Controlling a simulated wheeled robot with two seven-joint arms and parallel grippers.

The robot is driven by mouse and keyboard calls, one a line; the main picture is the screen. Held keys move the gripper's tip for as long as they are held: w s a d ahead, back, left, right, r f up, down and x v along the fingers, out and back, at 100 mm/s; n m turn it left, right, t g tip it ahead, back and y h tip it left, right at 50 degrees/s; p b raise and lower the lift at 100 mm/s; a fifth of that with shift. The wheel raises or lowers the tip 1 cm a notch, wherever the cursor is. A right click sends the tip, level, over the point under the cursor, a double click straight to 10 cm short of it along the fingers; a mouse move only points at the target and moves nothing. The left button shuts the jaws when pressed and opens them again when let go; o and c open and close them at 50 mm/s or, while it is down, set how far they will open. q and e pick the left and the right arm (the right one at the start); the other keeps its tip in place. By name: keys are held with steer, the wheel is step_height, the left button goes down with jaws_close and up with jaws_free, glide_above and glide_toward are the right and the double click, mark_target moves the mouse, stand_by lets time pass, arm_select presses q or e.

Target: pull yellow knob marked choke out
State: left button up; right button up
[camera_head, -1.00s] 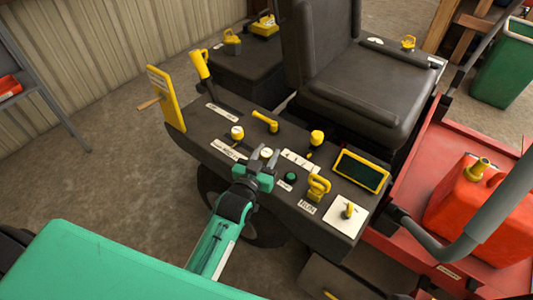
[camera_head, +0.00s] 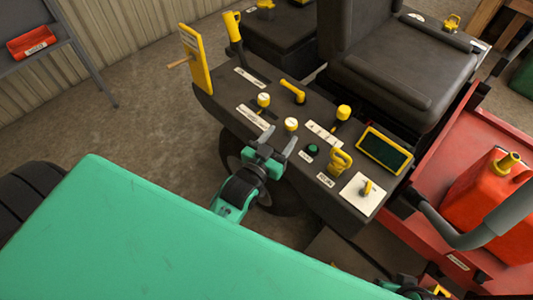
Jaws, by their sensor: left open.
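The dark control panel (camera_head: 235,98) carries several yellow knobs and handles with white labels too small to read, so I cannot tell which says choke. A round pale-topped yellow knob (camera_head: 291,124) sits near the panel's front edge, just beyond my left gripper (camera_head: 280,138). The left gripper's fingers are spread and empty, apart from that knob. Another round knob (camera_head: 263,100) is to its upper left, and a taller yellow knob (camera_head: 343,112) to its right.
A yellow T-shaped handle (camera_head: 293,91), a green button (camera_head: 312,150), a yellow loop handle (camera_head: 340,161) and a key plate (camera_head: 362,194) crowd the panel. A yellow-framed screen (camera_head: 385,150) is at right. The seat (camera_head: 400,70) is behind; a red fuel can (camera_head: 490,200) stands right.

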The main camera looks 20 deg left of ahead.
arm_select(q)
steer(key=s, duration=0.7)
steer(key=shift+a, duration=0.45)
arm_select(e)
steer(key=shift+w+f, duration=0.2)
steer(key=shift+f, duration=0.2)
steer(key=shift+s+a+f, duration=0.1)
